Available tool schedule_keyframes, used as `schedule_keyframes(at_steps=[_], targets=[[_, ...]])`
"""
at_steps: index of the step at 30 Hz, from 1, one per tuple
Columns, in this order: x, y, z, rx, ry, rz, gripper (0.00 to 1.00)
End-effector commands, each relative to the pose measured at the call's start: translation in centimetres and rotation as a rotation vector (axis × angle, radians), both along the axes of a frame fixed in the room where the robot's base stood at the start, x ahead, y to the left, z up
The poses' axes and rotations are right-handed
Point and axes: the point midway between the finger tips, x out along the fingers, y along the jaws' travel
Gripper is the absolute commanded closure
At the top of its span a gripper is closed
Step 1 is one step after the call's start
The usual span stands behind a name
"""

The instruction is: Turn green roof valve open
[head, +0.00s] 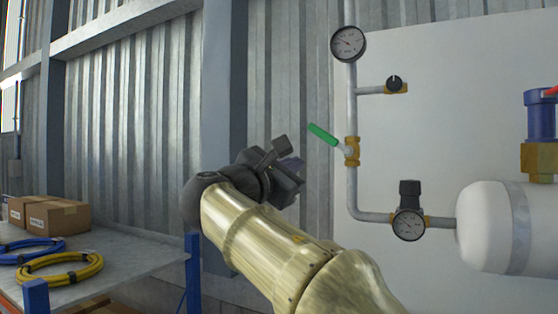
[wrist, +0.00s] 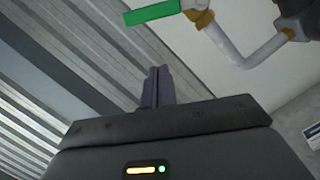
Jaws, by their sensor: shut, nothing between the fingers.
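The green valve handle (head: 323,134) is on a brass valve body (head: 352,151) on the vertical pipe. In the head view it slants up and to the left from the valve. In the wrist view the green handle (wrist: 152,13) shows at the top edge, beyond the fingertips. My gripper (head: 297,172) is below and to the left of the handle, apart from it. In the wrist view my gripper (wrist: 156,72) has its two dark fingers together with nothing between them.
A regulator with gauge (head: 408,222) leads to a white tank (head: 490,227). At left, a shelf (head: 130,262) holds boxes (head: 50,213) and coiled hoses (head: 62,268).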

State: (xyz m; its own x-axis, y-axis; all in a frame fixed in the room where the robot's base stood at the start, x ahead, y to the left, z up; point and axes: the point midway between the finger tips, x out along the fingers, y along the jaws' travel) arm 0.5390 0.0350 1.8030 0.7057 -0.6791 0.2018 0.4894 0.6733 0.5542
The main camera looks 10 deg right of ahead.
Motion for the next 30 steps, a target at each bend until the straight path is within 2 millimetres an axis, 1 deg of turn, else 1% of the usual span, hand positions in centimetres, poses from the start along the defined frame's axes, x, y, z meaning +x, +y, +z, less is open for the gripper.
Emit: schedule_keyframes(at_steps=[1, 3, 6, 12, 30], targets=[[0.7, -0.7, 0.6, -0.001, 0.002, -0.004, 1.0], [1.6, -1.6, 0.8, -0.002, 0.003, -0.004, 1.0], [0.9, -2.2, 2.3, 0.0, -0.001, 0.0, 1.0], [0.3, -3.0, 3.7, 0.0, -0.001, -0.001, 1.0], [0.2, -3.4, 3.8, 0.007, -0.005, -0.004, 1.0]])
